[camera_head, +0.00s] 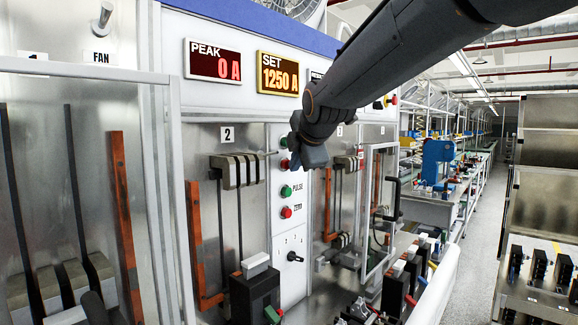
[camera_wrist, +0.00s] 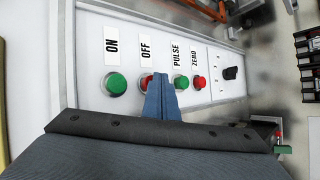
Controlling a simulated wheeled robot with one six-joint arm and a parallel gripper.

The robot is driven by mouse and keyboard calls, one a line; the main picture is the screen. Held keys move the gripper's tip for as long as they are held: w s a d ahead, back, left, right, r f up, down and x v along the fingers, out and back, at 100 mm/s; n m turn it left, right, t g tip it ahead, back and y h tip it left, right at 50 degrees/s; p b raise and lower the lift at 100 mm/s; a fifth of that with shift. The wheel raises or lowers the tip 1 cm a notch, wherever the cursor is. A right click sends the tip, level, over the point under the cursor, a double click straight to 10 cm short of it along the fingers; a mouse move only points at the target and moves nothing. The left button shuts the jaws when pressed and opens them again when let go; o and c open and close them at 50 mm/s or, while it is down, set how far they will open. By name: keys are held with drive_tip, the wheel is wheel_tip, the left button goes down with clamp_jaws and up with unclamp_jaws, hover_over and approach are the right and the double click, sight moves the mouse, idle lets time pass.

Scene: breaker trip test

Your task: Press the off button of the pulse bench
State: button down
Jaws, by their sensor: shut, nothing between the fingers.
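The pulse bench's button strip (camera_wrist: 90,60) has a green ON button (camera_wrist: 116,84), a red OFF button (camera_wrist: 146,82), a green PULSE button (camera_wrist: 182,83) and a red ZERO button (camera_wrist: 199,83). My gripper (camera_wrist: 160,84) is shut and empty, its blue-grey fingers between OFF and PULSE in the wrist view, covering part of the OFF button. In the head view my gripper (camera_head: 308,158) is just right of the upper buttons; the red OFF button (camera_head: 284,165) shows at its left. I cannot tell whether the fingers touch the OFF button.
A black rotary knob (camera_wrist: 232,73) sits beyond ZERO on the strip. The peak display (camera_head: 213,62) reads 0 A and the set display (camera_head: 278,75) 1250 A. A black breaker (camera_head: 255,292) stands below the strip. An aisle (camera_head: 475,225) is clear at the right.

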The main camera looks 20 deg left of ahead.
idle(0.6)
drive_tip(key=shift+s+d+b, duration=0.35)
drive_tip(key=shift+d+b, duration=0.05)
drive_tip(key=shift+d, duration=0.3)
drive_tip(key=shift+s+d+b, duration=0.3)
drive_tip(key=shift+d+b, duration=0.3)
drive_tip(key=shift+d, duration=0.2)
drive_tip(key=shift+s+d+b, duration=0.35)
drive_tip(key=shift+d+b, duration=0.25)
drive_tip(key=shift+d, duration=0.15)
drive_tip(key=shift+s+d+b, duration=0.3)
drive_tip(key=shift+d+b, duration=0.3)
drive_tip(key=shift+d, duration=0.2)
